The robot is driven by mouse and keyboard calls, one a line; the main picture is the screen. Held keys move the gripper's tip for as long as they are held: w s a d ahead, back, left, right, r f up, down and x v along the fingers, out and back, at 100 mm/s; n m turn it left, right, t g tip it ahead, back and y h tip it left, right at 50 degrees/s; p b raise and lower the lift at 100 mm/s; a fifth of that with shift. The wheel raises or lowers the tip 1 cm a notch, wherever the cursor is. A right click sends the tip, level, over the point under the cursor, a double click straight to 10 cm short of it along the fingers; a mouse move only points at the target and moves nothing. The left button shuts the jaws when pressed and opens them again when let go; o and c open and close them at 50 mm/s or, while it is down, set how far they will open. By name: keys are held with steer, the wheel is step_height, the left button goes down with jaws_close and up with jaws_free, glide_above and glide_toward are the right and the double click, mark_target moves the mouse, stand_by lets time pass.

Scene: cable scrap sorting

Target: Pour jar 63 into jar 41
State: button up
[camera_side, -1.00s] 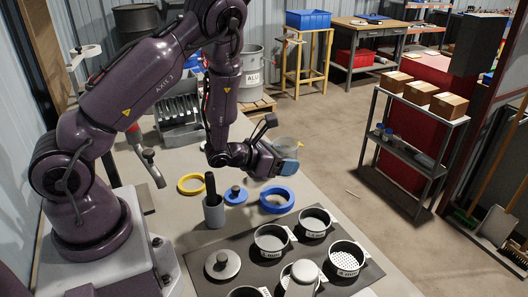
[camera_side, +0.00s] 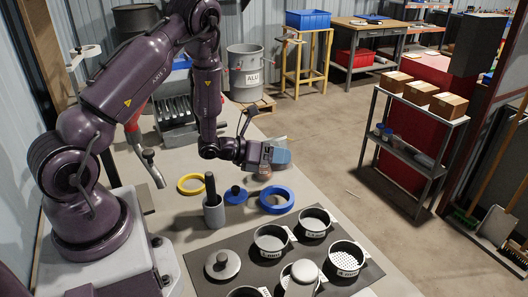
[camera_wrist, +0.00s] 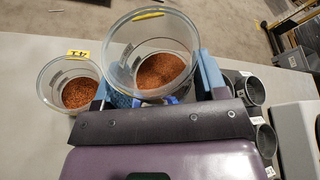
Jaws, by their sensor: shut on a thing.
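My gripper (camera_side: 274,156) is shut on a clear jar. In the wrist view the jar (camera_wrist: 120,62) sits between my blue fingers, with copper-coloured granules (camera_wrist: 160,70) low inside. A yellow tag shows edge-on at its far rim, and its number cannot be read. A second clear jar (camera_wrist: 48,88), with a yellow tag that appears to read 41, stands on the bench to the left and also holds copper granules (camera_wrist: 78,92). In the side view jar 41 (camera_side: 263,173) is partly hidden behind my gripper. I cannot tell exactly how far the held jar is tilted.
A blue ring (camera_side: 265,203), a yellow ring (camera_side: 181,189), a blue lidded item (camera_side: 236,197) and a grey cup with a dark handle (camera_side: 213,214) stand on the bench. Several sieves lie on a dark mat (camera_side: 213,288) at the front.

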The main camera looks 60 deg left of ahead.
mark_target(271, 141)
steer(key=shift+a+r+n+h, duration=0.15)
steer(key=shift+a+r+n, duration=0.2)
steer(key=shift+r, duration=0.2)
steer(key=shift+a+r+n+h, duration=0.15)
steer(key=shift+a+r+n, duration=0.15)
steer(key=shift+r, duration=0.25)
steer(key=shift+f+n, duration=0.45)
steer(key=shift+r+n+t+h, duration=0.15)
steer(key=shift+n+t+h, duration=0.15)
steer(key=shift+h, duration=0.2)
steer(key=shift+r+n, duration=0.25)
steer(key=shift+n, duration=0.15)
steer(key=shift+f+n+t+h, duration=0.3)
steer(key=shift+f+n+h, duration=0.1)
steer(key=shift+n, duration=0.2)
steer(key=shift+r+n+h, duration=0.4)
steer(key=shift+r+n, duration=0.05)
steer(key=shift+n, duration=0.25)
steer(key=shift+a+r+n+t, duration=0.35)
steer(key=shift+a+n+t, duration=0.25)
steer(key=shift+n, duration=0.2)
steer(key=shift+a+r+n+t+h, duration=0.2)
steer(key=shift+r+n+t, duration=0.1)
steer(key=shift+n, duration=0.45)
steer(key=shift+a+r+n+t+h, duration=0.2)
steer(key=shift+r+n, duration=0.1)
steer(key=shift+n, duration=0.45)
stand_by(0.9)
